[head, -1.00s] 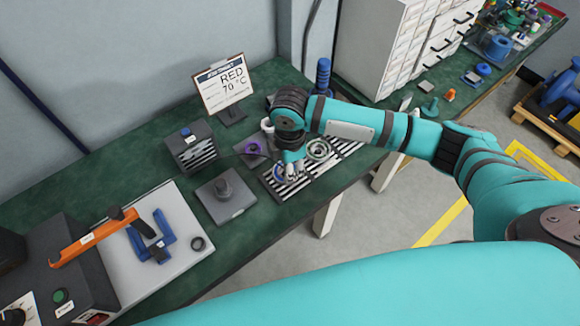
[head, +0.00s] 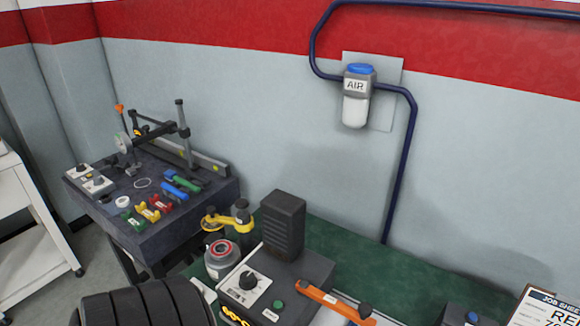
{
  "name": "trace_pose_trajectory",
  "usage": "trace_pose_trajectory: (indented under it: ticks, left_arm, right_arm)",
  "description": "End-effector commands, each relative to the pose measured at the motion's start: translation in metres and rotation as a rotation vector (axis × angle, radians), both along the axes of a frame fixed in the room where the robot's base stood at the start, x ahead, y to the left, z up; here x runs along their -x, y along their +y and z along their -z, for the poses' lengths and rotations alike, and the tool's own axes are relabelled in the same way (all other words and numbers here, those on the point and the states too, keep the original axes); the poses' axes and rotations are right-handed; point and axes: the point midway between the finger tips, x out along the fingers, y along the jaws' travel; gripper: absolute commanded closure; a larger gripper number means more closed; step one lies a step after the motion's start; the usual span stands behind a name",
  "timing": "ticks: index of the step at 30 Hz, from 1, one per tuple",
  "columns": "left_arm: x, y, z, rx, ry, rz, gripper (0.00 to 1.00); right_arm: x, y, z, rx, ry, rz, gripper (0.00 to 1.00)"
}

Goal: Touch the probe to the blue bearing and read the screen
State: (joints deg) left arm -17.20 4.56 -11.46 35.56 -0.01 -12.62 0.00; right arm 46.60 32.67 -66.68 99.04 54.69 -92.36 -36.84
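I see no blue bearing and no screen in the head view, and I cannot pick out a probe. The job sheet (head: 548,308) is cut off at the lower right corner; only its heading and "RE" show clearly.
A dark granite slab (head: 150,205) with a measuring stand and small coloured parts is at left. A grey round container (head: 222,260) and yellow tool (head: 228,220) stand beside the control unit. A white cart (head: 30,230) is far left. An air unit (head: 356,95) hangs on the wall.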

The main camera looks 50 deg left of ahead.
Motion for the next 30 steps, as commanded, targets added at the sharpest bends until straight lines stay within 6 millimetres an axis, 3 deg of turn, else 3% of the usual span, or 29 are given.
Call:
trace_pose_trajectory:
  ticks: [19, 20, 24, 26, 30]
  left_arm:
    - [0.0001, 0.0002, 0.0, 0.0, 0.0, 0.001, 1.0]
    - [0.0001, 0.0002, 0.0, 0.0, 0.0, 0.001, 1.0]
    - [0.0001, 0.0002, 0.0, 0.0, 0.0, 0.0, 1.0]
    - [0.0, 0.0003, 0.0, 0.0, 0.0, 0.001, 1.0]
    - [0.0, 0.0003, 0.0, 0.0, 0.0, 0.0, 1.0]
  right_arm:
    - [-0.0001, 0.0001, -0.0001, 0.0, 0.0, 0.0, 1.0]
    - [-0.0001, 0.0001, -0.0001, 0.0, 0.0, 0.0, 0.8]
    - [-0.0001, 0.0, -0.0001, 0.0, 0.0, 0.0, 0.61]
    - [-0.0001, 0.0, -0.0001, 0.0, 0.0, 0.0, 0.55]
    - [0.0, 0.0, -0.0001, 0.0, 0.0, 0.0, 0.55]
